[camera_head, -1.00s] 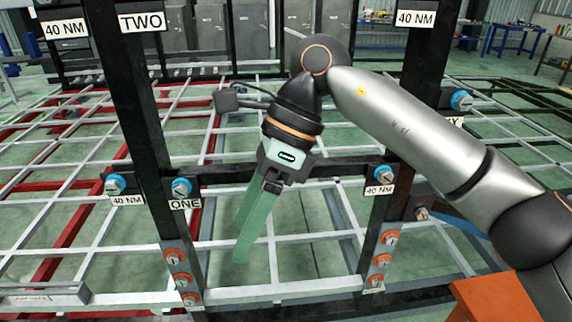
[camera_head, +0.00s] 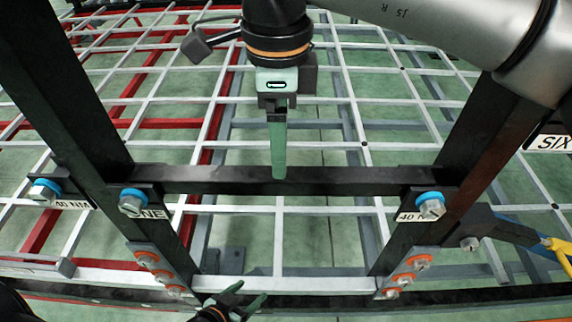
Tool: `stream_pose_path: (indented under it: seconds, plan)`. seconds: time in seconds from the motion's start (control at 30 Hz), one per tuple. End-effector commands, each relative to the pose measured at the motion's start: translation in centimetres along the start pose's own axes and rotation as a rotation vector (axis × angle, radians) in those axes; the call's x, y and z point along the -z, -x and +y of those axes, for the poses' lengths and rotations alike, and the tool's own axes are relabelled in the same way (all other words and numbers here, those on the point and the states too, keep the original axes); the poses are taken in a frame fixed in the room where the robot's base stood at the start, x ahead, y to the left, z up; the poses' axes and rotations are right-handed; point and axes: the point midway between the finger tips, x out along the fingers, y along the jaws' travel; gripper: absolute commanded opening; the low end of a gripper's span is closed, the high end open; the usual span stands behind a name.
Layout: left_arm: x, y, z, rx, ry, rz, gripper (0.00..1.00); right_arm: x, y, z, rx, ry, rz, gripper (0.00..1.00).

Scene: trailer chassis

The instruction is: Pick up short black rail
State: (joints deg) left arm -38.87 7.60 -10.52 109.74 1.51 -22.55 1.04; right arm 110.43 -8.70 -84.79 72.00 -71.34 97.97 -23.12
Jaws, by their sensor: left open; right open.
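A short black rail (camera_head: 350,180) runs level between two black uprights, with a blue-ringed bolt near each end. My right gripper (camera_head: 279,175) comes down from the top, its green fingers overlapping the middle of the rail in the picture. Its fingers line up edge-on, so the gap between them is hidden; it is open, and contact with the rail cannot be told. My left gripper (camera_head: 243,298) is low in the picture, below the rail and near the lower crossbar. Its green fingers are spread and empty.
The left upright (camera_head: 70,95) and right upright (camera_head: 478,150) flank the rail. A grey and black lower crossbar (camera_head: 320,283) runs beneath it. A grid of pale bars (camera_head: 350,100) spreads behind. A yellow and blue tool (camera_head: 555,246) is at the right edge.

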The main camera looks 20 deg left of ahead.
Motion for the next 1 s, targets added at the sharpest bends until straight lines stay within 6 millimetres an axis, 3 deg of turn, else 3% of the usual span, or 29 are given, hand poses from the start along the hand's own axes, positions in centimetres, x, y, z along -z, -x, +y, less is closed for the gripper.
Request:
stream_pose_path:
  seconds: [0.4,0.73,1.0]
  plan:
    - [0.5,0.7,0.1,-0.001,0.002,-0.004,0.68,0.2,-5.5,0.4,-0.003,0.000,-0.001,0.79]
    - [0.6,0.7,0.1,-0.001,0.002,-0.004,0.68,0.2,-6.4,0.3,0.000,-0.001,-0.002,0.79]
    - [0.6,0.7,0.1,-0.001,0.002,-0.004,0.68,0.2,-6.3,0.3,0.000,-0.001,-0.002,0.49]
